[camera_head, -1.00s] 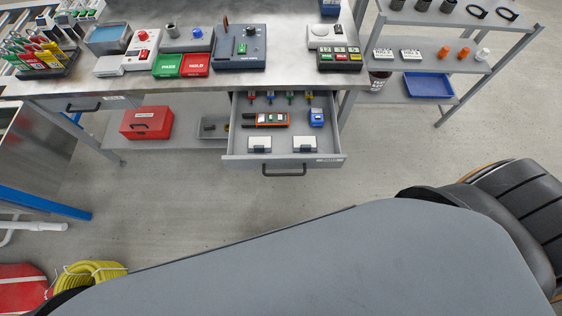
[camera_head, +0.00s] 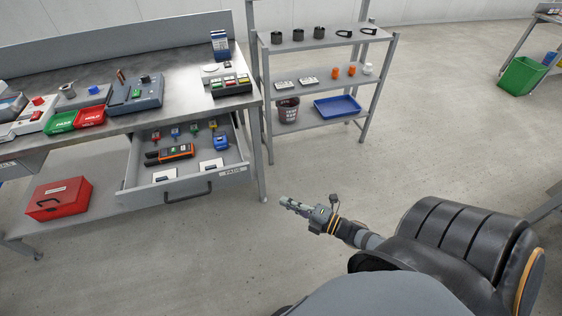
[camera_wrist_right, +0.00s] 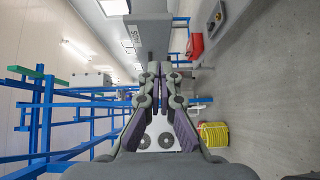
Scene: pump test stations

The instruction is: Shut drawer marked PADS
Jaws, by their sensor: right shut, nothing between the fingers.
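The drawer marked PADS (camera_head: 140,197) is pulled out from under the workbench, left of centre in the head view. Its grey front carries a dark bar handle (camera_head: 188,195) and a PADS label (camera_head: 233,172) at the right end. Inside lie an orange-and-black device (camera_head: 170,153), a blue item (camera_head: 220,141) and white cards. My right gripper (camera_head: 284,202) is shut and empty, apart from the drawer, to the right of its front. In the right wrist view its fingers (camera_wrist_right: 160,72) are together, and the labelled drawer front (camera_wrist_right: 150,38) shows above them. My left gripper is out of view.
The workbench (camera_head: 185,75) holds test devices and green and red trays. A red box (camera_head: 58,198) sits on its lower shelf. A grey shelf rack (camera_head: 325,68) stands right of the bench. The floor before the drawer and to the right is clear.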

